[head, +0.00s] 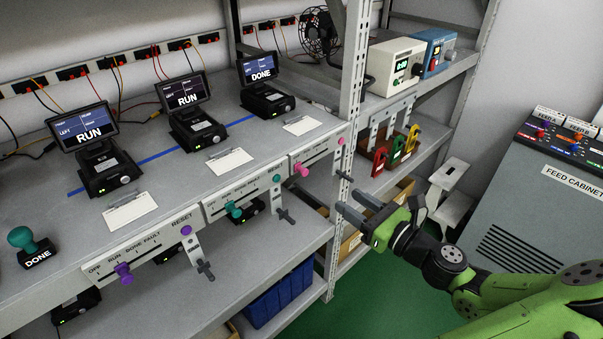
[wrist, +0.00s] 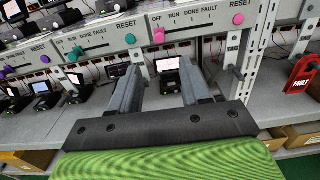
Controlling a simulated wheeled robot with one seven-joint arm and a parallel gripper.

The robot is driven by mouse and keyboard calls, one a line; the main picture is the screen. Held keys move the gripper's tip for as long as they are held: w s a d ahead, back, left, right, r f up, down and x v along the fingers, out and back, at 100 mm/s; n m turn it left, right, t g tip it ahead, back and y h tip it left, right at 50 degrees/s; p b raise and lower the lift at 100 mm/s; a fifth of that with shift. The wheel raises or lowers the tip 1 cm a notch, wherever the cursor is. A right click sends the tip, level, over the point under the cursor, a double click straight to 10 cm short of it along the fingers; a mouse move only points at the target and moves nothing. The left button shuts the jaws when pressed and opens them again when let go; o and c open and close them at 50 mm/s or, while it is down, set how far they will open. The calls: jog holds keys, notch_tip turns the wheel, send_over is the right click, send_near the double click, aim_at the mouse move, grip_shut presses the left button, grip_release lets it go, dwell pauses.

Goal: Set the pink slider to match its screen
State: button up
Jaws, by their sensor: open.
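The pink slider knob (head: 303,169) sits at the left end of its slot on the right-hand front panel (head: 318,155). In the wrist view the pink knob (wrist: 159,35) is below the OFF label. The screen (head: 260,69) on the shelf behind that panel reads DONE. A pink RESET button (head: 341,141) is at the panel's right end. My gripper (head: 354,202) is open and empty, in front of the shelf and right of the pink slider. In the wrist view its fingers (wrist: 160,68) point toward the panel, below the pink knob and apart from it.
A teal slider (head: 233,208) and a purple slider (head: 123,270) are on panels to the left; their screens both read RUN. A rack post (head: 345,150) stands right of the pink panel. Red, green and yellow tags (head: 396,150) hang beyond it.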

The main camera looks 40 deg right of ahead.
aim_at(306, 173)
jog(key=w, duration=0.4)
jog(key=w+b, duration=0.1)
jog(key=w, duration=0.4)
jog(key=w+b, duration=0.1)
jog(key=w, duration=0.4)
jog(key=shift+a+f, duration=0.1)
jog(key=shift+a, duration=0.15)
jog(key=shift+c, duration=0.2)
grip_shut()
